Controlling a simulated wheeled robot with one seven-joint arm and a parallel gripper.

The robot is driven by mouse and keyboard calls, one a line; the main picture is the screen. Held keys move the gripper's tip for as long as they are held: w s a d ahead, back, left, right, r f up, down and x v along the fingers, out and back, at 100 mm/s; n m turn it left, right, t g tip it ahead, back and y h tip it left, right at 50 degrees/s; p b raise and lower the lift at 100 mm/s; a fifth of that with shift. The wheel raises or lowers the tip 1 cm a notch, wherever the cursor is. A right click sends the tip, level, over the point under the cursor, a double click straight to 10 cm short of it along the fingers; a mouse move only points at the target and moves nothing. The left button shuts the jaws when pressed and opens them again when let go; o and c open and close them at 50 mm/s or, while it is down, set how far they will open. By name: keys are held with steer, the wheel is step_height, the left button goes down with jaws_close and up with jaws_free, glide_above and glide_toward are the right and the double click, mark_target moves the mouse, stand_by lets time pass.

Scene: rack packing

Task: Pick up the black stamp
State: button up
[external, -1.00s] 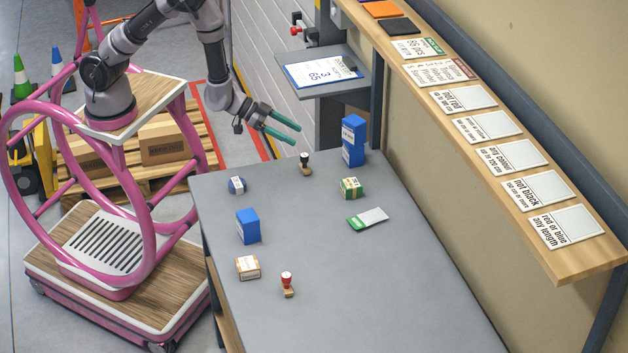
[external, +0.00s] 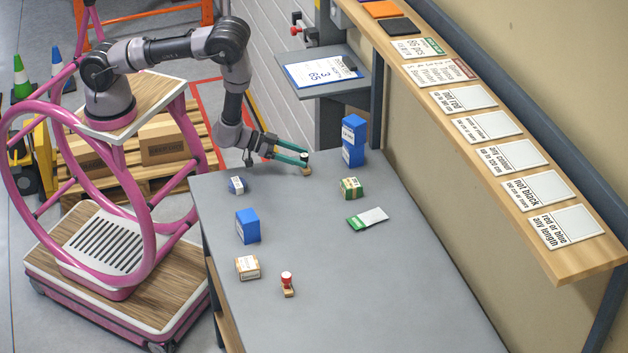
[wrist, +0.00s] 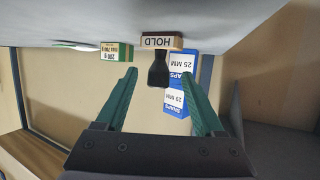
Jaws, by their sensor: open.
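The black stamp (external: 305,163) stands upright on the grey table near its far edge, with a wooden base and a black handle. In the wrist view, which is upside down, the stamp (wrist: 158,68) shows its base marked HOLD and its black handle. My gripper (external: 291,155) is at the stamp, low over the table. Its green fingers are open, and in the wrist view the handle shows between the two fingertips (wrist: 160,72). I cannot tell whether either finger touches the stamp.
Two stacked blue boxes (external: 353,141) stand just right of and beyond the stamp.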

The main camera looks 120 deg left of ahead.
steer(key=x, duration=0.5)
steer(key=shift+w+r, duration=0.1)
steer(key=shift+r, duration=0.1)
jaws_close()
steer(key=shift+r, duration=0.15)
